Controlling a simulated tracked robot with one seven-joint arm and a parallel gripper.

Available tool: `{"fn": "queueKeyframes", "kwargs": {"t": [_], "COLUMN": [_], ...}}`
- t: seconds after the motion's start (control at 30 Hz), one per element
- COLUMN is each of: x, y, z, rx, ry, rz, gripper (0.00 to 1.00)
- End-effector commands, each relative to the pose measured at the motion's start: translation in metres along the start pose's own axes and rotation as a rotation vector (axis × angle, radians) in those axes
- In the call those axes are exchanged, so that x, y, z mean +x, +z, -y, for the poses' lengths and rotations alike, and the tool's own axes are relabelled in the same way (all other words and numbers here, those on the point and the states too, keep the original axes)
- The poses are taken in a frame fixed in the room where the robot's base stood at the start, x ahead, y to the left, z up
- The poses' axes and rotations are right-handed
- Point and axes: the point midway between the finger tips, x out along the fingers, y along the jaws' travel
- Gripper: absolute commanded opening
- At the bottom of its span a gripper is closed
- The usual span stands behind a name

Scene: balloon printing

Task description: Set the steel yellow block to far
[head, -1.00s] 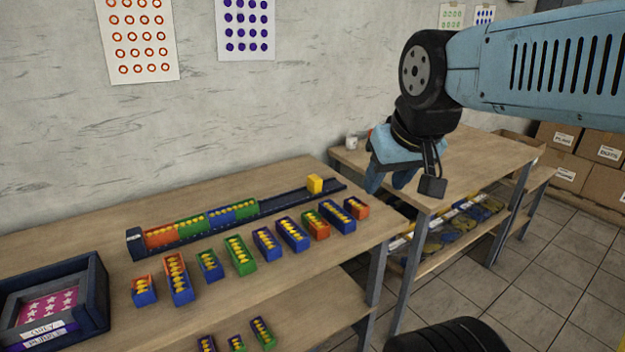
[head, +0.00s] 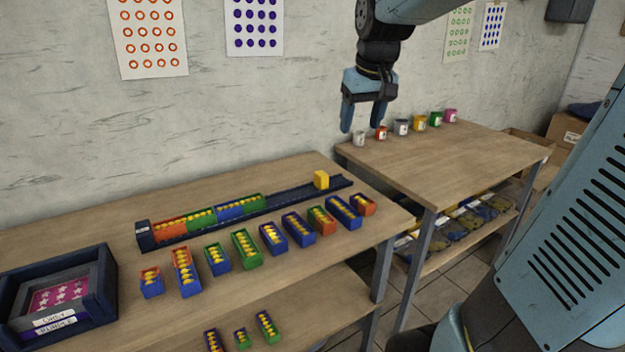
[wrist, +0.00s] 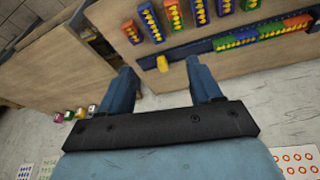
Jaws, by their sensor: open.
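The yellow block (head: 321,180) sits upright on the dark rail (head: 290,193), near its right end. Several coloured blocks with yellow studs fill the rail's left part, with a bare stretch between them and the yellow block. In the wrist view the yellow block (wrist: 163,63) shows between and beyond the fingertips. My gripper (head: 362,128) is open and empty, pointing down, above and to the right of the rail's right end. It also shows in the wrist view (wrist: 158,78), with both fingers apart.
Several studded blocks (head: 245,248) stand in a row in front of the rail. A framed tray (head: 107,290) with a star print is at the left. Several small paint pots (head: 402,127) line the back of the second table (head: 450,165). A gap separates the tables.

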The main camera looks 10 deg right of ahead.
Motion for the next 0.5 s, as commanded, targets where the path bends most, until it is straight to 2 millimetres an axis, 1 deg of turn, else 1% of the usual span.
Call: {"fn": "queueKeyframes", "kwargs": {"t": [0.03,0.2,0.37,0.5], "x": [0.008,0.034,0.065,0.097], "y": [-0.015,-0.062,-0.104,-0.138], "z": [-0.002,-0.007,-0.012,-0.016], "rx": [-0.007,-0.038,-0.067,-0.092], "ry": [-0.002,-0.009,-0.017,-0.024], "rz": [0.018,0.066,0.112,0.150], "gripper": [0.64,0.64,0.64,0.64]}}
